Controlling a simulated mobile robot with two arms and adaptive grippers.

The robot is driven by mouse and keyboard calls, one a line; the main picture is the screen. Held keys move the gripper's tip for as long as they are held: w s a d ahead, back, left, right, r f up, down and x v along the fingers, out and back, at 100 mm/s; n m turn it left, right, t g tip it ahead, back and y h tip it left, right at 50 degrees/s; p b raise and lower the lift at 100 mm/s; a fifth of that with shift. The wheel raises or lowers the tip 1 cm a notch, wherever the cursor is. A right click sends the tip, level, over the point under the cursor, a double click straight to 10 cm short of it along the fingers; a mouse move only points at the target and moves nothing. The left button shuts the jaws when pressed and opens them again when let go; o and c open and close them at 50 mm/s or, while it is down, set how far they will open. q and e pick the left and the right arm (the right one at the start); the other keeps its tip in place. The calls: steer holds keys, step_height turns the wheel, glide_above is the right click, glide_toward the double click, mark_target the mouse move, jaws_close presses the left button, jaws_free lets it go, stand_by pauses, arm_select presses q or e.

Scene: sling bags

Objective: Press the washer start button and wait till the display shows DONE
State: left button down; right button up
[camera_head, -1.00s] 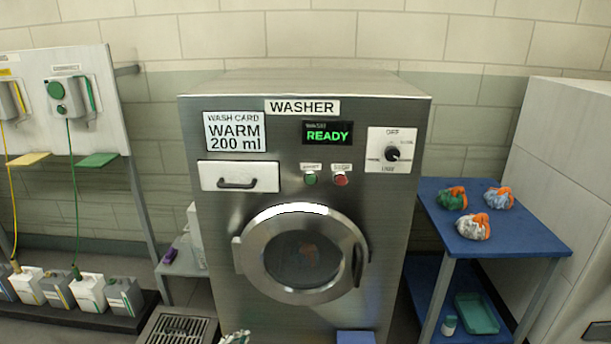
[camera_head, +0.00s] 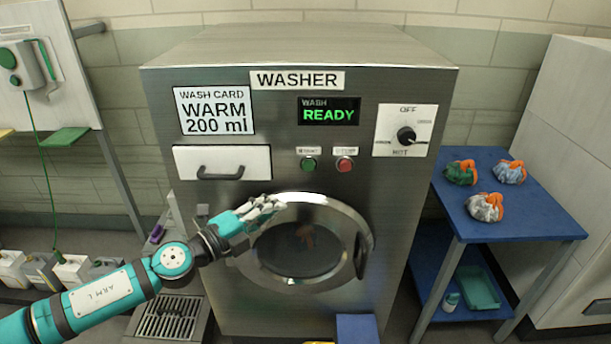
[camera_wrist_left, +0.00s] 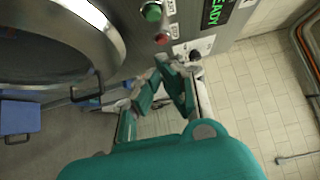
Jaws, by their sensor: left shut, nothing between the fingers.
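The steel washer (camera_head: 400,250) stands in the middle of the head view. Its display (camera_head: 328,112) reads WASH READY in green. The green start button (camera_head: 309,164) sits below the display, left of a red button (camera_head: 345,165); neither is touched. In the left wrist view, the green button (camera_wrist_left: 152,12) and part of the display (camera_wrist_left: 216,12) show at the top. My left gripper (camera_head: 274,203) is shut and empty, in front of the upper left door rim, below and left of the green button. Its fingertips (camera_wrist_left: 168,62) nearly meet in the left wrist view. My right gripper is not in view.
The round door (camera_head: 357,222) is shut, with something orange behind its glass. The drawer (camera_head: 190,166) above is shut. A dial (camera_head: 406,136) sits right of the display. A blue table (camera_head: 540,222) with several cloth bundles stands at right. A floor grate (camera_head: 170,318) lies at lower left.

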arm_select(q)
steer(key=b, duration=0.1)
glide_toward(313, 168)
steer(key=shift+s+d+x, duration=0.45)
steer(key=shift+x, duration=2.65)
steer(key=shift+f, duration=0.15)
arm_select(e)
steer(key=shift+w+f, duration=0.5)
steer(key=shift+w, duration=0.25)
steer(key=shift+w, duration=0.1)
arm_select(q)
steer(key=shift+w+f+b, duration=0.1)
steer(key=shift+w+b, duration=0.5)
steer(key=shift+w, duration=0.15)
steer(key=shift+r, duration=0.3)
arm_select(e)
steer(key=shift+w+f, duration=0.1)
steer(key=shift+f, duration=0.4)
arm_select(q)
steer(key=shift+w, duration=0.1)
